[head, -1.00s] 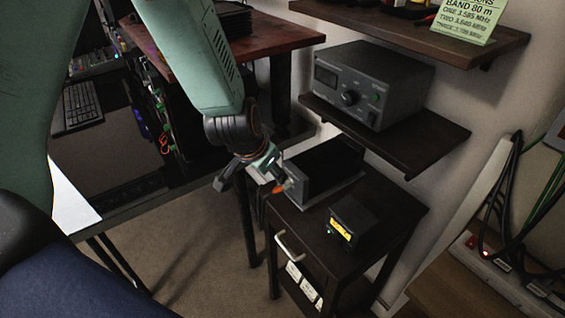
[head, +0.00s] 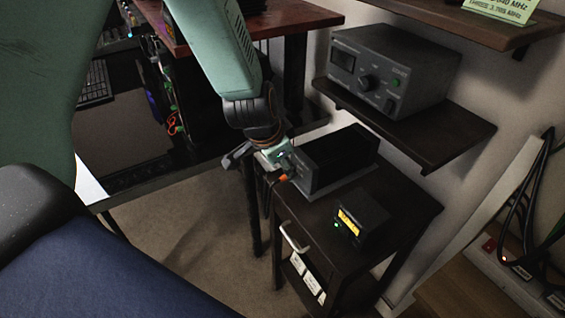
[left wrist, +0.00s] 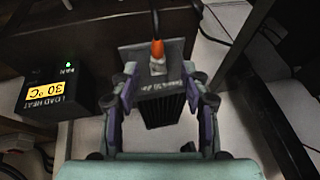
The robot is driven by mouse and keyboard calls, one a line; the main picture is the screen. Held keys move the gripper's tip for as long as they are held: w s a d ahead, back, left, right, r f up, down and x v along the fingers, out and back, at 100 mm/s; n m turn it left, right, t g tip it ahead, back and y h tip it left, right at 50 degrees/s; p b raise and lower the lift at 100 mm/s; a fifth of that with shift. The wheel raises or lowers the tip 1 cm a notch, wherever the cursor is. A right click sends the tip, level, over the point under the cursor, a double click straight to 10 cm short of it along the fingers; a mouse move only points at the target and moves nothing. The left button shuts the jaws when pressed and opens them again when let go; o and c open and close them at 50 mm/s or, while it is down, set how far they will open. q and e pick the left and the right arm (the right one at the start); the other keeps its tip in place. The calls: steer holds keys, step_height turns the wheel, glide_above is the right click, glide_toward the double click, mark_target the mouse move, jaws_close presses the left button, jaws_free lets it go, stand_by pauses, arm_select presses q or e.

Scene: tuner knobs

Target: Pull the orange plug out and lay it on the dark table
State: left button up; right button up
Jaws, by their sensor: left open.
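The orange plug (left wrist: 157,50) sits in a pale metal socket on the end panel of a black finned box (left wrist: 160,105), with a dark cable running from it. In the head view the plug (head: 284,178) shows as a small orange spot at the near end of the finned box (head: 340,160). The box stands on the small dark table (head: 400,205). My left gripper (left wrist: 159,72) is open, its fingers on either side of the panel with the plug just past the tips. In the head view the left gripper (head: 268,163) partly hides the panel. My right gripper is not in view.
A small display box (head: 358,218) reading 30 °C stands beside the finned box. Bare tabletop lies around it. A grey radio (head: 390,70) sits on a wall shelf (head: 420,135) above. A drawer handle (head: 295,243) is on the table's front.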

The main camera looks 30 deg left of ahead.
arm_select(q)
steer(key=shift+w+d+f+b, duration=0.25)
steer(key=shift+w+f+b, duration=0.1)
steer(key=shift+f, duration=0.2)
steer(key=shift+w+d+f+b, duration=0.2)
steer(key=shift+f+b, duration=0.15)
steer(key=shift+f, duration=0.15)
steer(key=shift+w+f+b, duration=0.15)
steer(key=shift+f+b, duration=0.15)
steer(key=shift+f, duration=0.05)
steer(key=shift+w+a+f+b, duration=0.25)
steer(key=shift+f+b, duration=0.15)
steer(key=shift+f, duration=0.1)
steer(key=shift+d, duration=0.25)
steer(key=shift+a, duration=0.2)
steer(key=c, duration=0.3)
steer(key=shift+d, duration=0.15)
steer(key=c, duration=0.5)
jaws_close()
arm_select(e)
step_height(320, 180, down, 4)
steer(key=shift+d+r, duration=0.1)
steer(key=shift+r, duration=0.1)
